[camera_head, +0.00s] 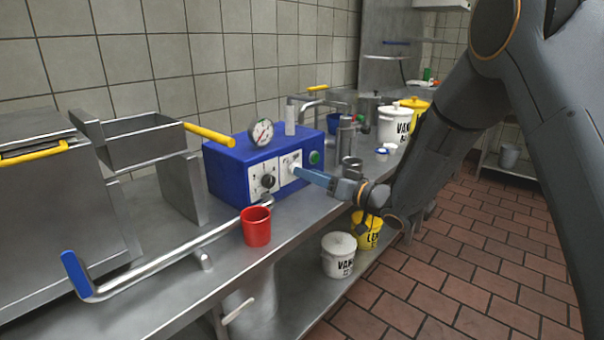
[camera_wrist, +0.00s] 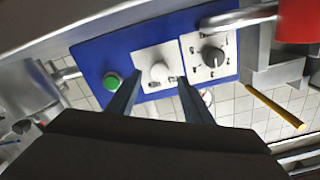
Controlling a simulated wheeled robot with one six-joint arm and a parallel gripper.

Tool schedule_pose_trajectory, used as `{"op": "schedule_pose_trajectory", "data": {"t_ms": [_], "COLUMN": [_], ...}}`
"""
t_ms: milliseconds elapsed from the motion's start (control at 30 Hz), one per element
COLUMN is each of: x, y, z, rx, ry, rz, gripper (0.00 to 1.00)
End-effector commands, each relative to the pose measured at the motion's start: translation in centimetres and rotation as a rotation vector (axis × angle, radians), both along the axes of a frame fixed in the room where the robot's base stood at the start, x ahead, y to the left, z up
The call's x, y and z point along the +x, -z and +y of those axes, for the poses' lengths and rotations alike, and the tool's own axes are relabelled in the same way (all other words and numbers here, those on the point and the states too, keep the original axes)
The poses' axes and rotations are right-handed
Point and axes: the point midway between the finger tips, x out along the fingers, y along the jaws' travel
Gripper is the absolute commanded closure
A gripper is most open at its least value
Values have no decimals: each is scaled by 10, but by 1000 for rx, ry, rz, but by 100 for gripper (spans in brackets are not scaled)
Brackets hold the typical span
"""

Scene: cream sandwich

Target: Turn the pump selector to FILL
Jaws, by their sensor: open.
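The blue pump box (camera_head: 228,174) stands on the steel counter. Its front has a dark round knob (camera_head: 268,181) on a white marked plate, a second white plate with a white knob (camera_wrist: 160,72), and a green button (camera_head: 315,157). My gripper (camera_head: 298,170) is in front of the second plate. In the wrist view, my gripper (camera_wrist: 160,80) is open, its fingertips on either side of the white knob; I cannot tell whether they touch it. The dark knob (camera_wrist: 212,56) is outside the fingers.
A red cup (camera_head: 256,227) stands on the counter before the box. A long steel pipe with a blue handle (camera_head: 76,273) runs along the front left. A dial gauge (camera_head: 260,133) stands above the box. A steel fryer-like basket with yellow handle (camera_head: 209,135) is at left.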

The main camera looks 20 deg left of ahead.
Motion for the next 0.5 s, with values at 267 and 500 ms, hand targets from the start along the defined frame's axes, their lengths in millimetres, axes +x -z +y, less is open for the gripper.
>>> {"op": "schedule_pose_trajectory", "data": {"t_ms": [267,500], "x": [13,15], "y": [0,0], "z": [31,36], "rx": [0,-1], "ry": [1,3], "rz": [0,1], "gripper": [54,54]}}
